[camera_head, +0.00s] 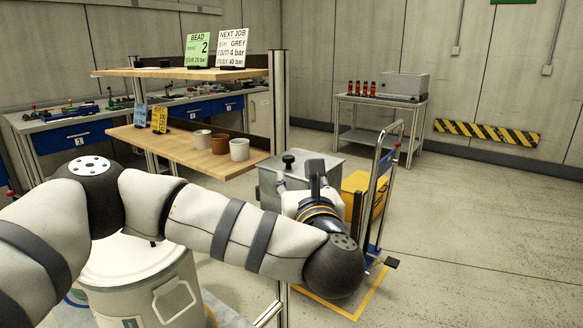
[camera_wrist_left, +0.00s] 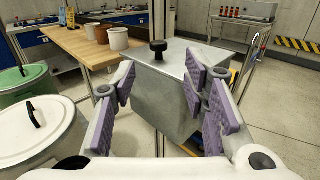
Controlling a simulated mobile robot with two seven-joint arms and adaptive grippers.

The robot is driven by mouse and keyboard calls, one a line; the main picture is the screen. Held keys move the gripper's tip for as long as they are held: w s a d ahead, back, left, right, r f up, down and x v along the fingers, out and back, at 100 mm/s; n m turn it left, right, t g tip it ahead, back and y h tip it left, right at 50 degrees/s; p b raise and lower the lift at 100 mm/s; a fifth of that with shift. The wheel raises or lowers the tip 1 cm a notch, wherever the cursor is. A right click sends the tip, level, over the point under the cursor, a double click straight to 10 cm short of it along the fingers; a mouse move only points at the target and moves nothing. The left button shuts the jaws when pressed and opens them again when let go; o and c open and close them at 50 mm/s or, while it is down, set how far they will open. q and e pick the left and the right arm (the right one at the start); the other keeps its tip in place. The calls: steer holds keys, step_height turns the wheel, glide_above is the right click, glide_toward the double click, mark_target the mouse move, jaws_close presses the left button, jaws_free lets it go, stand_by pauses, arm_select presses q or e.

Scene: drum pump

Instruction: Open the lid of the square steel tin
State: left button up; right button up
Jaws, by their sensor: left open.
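The square steel tin (camera_head: 270,190) stands beyond my left arm in the head view, with a flat lid and a black knob (camera_head: 288,160) on top. In the left wrist view the tin (camera_wrist_left: 165,110) is straight ahead, its lid (camera_wrist_left: 190,62) closed and its knob (camera_wrist_left: 158,48) upright near the lid's left part. My left gripper (camera_wrist_left: 160,88) is open and empty, its purple-padded fingers spread in front of the tin, with the knob beyond and above the gap. In the head view the gripper (camera_head: 316,175) is partly hidden by its own wrist. My right gripper is in neither view.
A wooden shelf (camera_head: 185,152) with several cups stands left of the tin. A white drum (camera_head: 140,270) is at front left, partly behind my arm. A blue-framed trolley (camera_head: 378,190) and yellow box (camera_head: 360,192) stand to the right. Open floor lies further right.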

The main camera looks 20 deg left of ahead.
mark_target(289, 157)
arm_select(q)
steer(key=x, duration=1.2)
steer(key=shift+a, duration=0.2)
steer(key=shift+c, duration=0.5)
jaws_close()
